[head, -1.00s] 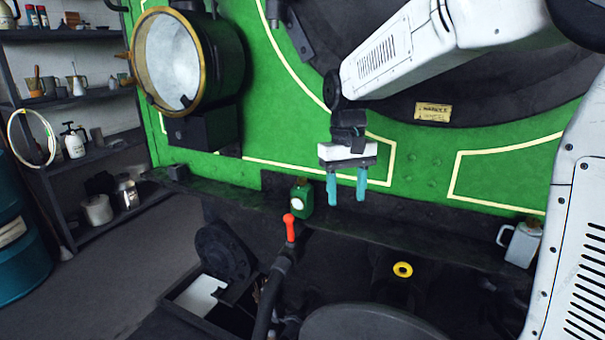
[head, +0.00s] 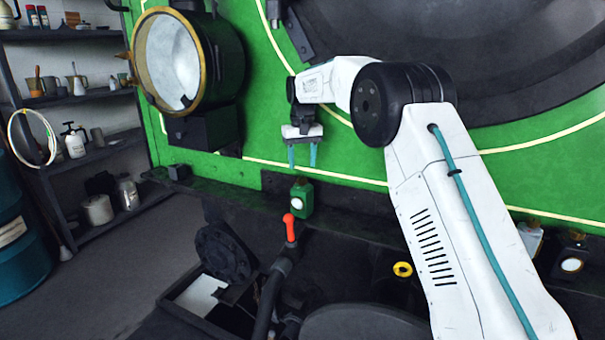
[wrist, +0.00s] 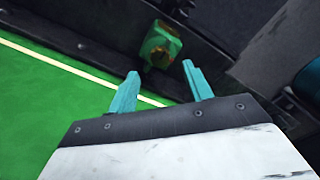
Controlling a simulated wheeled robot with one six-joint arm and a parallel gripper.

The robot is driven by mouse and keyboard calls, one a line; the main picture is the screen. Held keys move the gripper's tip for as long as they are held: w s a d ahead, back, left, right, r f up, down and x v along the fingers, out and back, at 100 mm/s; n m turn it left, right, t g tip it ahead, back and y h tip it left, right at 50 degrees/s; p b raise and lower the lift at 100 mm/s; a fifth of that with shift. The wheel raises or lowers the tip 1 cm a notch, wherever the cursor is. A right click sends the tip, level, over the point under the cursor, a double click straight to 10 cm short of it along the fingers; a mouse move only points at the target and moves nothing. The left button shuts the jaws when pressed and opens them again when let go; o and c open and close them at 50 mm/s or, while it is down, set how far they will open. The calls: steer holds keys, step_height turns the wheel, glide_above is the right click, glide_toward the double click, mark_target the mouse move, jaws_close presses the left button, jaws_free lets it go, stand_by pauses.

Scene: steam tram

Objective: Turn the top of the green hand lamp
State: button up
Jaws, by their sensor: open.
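The green hand lamp (head: 301,198) stands upright on the dark ledge below the green panel, with a round white lens on its front. In the wrist view the lamp (wrist: 161,46) shows beyond and between the fingertips, with its top facing the camera. My gripper (head: 302,165) points down, open and empty, with teal fingers above the lamp in the head view. In the wrist view the gripper (wrist: 161,82) is apart from the lamp, with a gap between them.
A red-handled lever (head: 290,228) rises in front of the lamp. A large brass-rimmed headlamp (head: 170,60) is at the upper left. Shelves (head: 75,95) stand at far left.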

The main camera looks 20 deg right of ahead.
mark_target(302, 178)
step_height(302, 178, down, 5)
stand_by(0.3)
steer(key=shift+c, duration=0.3)
steer(key=c, duration=0.9)
steer(key=m, duration=0.5)
steer(key=shift+m, duration=2.4)
